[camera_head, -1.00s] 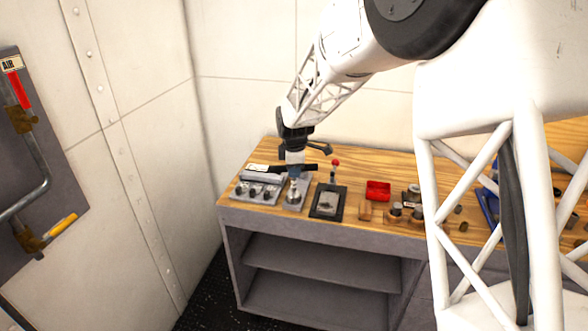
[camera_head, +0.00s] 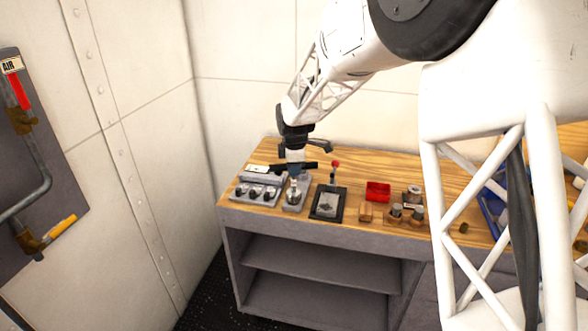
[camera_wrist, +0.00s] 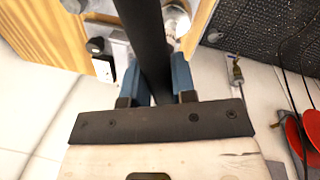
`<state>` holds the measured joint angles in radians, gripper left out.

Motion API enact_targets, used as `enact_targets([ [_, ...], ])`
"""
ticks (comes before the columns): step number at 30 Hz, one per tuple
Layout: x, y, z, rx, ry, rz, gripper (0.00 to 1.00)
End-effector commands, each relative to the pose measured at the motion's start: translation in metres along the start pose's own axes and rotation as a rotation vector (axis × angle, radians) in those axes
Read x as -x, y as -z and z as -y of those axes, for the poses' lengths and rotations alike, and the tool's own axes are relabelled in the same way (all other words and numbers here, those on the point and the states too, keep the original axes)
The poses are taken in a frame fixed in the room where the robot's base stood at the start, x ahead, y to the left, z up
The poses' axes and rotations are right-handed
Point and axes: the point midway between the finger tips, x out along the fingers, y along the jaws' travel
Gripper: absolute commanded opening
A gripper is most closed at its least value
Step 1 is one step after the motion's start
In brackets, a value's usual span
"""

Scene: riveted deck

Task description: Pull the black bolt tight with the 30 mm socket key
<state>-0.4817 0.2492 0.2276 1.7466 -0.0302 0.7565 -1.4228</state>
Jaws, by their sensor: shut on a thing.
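In the head view the handle (camera_head: 308,165) lies roughly level and sticks out on both sides of the gripper. Just below is a silvery round part (camera_head: 292,195) on a small grey plate; it also shows beside the handle in the wrist view (camera_wrist: 176,20). I cannot make out the black bolt or whether the key sits on it.
A grey block (camera_head: 247,198) with several dark round pieces stands left of the plate. To the right are a black-framed tray (camera_head: 316,212), a red-knobbed lever (camera_head: 335,164), a red bin (camera_head: 377,191) and wooden blocks. Bare wood (camera_head: 350,155) shows behind. A wall rises on the left.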

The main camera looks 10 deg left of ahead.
Motion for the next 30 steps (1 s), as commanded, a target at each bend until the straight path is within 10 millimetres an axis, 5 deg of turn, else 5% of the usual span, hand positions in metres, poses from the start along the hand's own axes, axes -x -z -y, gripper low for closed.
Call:
enact_targets([
  [30, 0.029, 0.0, -0.005, 0.0, -0.001, 0.0, 0.0],
])
